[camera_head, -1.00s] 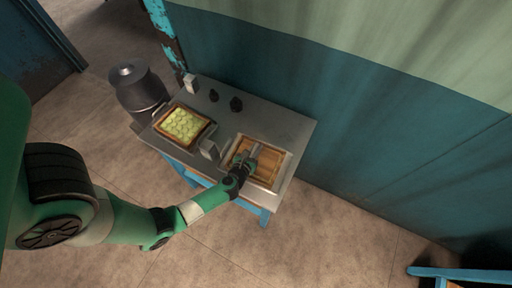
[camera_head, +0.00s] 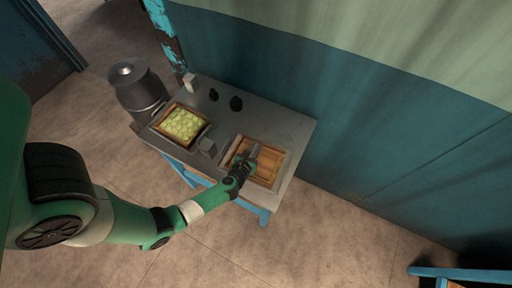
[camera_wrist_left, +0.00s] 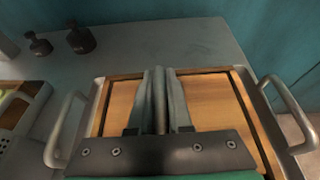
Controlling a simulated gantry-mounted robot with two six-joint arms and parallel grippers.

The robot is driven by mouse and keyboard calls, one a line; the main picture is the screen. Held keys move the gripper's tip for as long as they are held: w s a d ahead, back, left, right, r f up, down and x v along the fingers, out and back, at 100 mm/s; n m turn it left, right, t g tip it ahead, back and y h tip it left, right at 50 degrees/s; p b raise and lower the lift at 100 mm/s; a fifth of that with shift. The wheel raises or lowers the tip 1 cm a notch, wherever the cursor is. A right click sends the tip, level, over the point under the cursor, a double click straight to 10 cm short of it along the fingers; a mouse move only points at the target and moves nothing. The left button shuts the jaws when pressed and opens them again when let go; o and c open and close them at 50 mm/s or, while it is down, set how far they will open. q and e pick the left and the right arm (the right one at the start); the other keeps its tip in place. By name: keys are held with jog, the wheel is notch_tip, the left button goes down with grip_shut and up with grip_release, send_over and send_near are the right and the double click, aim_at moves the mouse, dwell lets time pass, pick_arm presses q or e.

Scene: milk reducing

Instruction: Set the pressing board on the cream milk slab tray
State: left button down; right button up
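The pressing board (camera_head: 267,169) looks like a flat light-brown wooden board. It lies in a metal holder with side handles at the right end of the table. My left gripper (camera_head: 254,151) is over its middle, pointing down. In the left wrist view the gripper (camera_wrist_left: 160,75) has its fingers close on both sides of a narrow grey bar above the board (camera_wrist_left: 215,100); whether they press on it is unclear. The cream milk slab tray (camera_head: 168,137) is brown-rimmed, holds several pale yellow-green rounds, and stands at the table's left end. My right gripper is not in view.
A grey block (camera_head: 207,147) stands between the tray and the board. Two small dark weights (camera_head: 236,103) and a pale block (camera_head: 190,82) are at the back. A metal canister (camera_head: 138,88) stands left of the table. The wall (camera_head: 370,130) is close behind.

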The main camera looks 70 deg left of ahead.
pick_arm(q)
jog(key=c, duration=0.8)
grip_release()
jog(key=shift+o, duration=0.2)
jog(key=p+v, duration=0.2)
jog(key=v, duration=0.9)
jog(key=shift+s+d+r, duration=0.1)
jog(key=shift+s+r, duration=0.1)
